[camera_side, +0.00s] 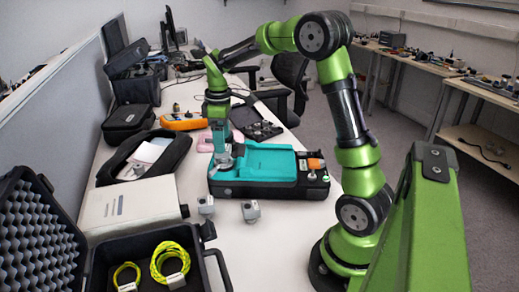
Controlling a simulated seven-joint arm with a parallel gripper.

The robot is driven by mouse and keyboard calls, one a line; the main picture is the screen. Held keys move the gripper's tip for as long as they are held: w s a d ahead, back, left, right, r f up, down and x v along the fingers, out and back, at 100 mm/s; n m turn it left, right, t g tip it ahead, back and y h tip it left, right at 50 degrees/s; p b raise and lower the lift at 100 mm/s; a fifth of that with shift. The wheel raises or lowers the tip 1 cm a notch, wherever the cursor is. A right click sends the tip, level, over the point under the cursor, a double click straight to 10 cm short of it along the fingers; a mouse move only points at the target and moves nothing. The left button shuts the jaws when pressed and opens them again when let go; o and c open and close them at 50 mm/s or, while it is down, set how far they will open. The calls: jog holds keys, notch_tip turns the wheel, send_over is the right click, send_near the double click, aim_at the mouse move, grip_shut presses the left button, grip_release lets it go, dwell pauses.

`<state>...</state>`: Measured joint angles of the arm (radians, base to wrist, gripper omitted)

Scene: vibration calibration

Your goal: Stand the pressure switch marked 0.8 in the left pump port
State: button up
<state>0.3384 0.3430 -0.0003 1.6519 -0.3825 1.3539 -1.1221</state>
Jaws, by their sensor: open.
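A teal and black device (270,164) lies on the white table, with knobs and an orange part on its right end. I cannot make out its ports at this size. Two small grey blocks stand on the table in front of it, one on the left (205,206) and one on the right (250,211). They may be pressure switches, but no marking is legible. My gripper (223,160) points down at the left end of the teal device. It is open, and its fingers are small and blend with grey parts there, so I cannot tell what lies between them.
A white box (133,203) and an open black case (145,246) with yellow cable coils are at the front left. A black pouch (144,158), an orange meter (184,121) and a dark tray (258,124) lie around the device. The table in front of the blocks is clear.

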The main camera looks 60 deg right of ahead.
notch_tip(320, 180, up, 13)
jog(key=s+a+f+m+t+y, duration=0.1)
jog(key=s+a+f+m+t, duration=0.1)
jog(key=s+a, duration=0.6)
jog(key=s+a+f+m+t+y, duration=0.1)
jog(key=s+a+f+m+t, duration=0.2)
jog(key=s+a+m+t, duration=0.2)
jog(key=s+a+m, duration=0.1)
jog(key=s+a, duration=0.2)
jog(key=a, duration=0.1)
jog(key=shift+s+a+m, duration=0.2)
jog(key=shift+m, duration=0.1)
jog(key=shift+c, duration=0.3)
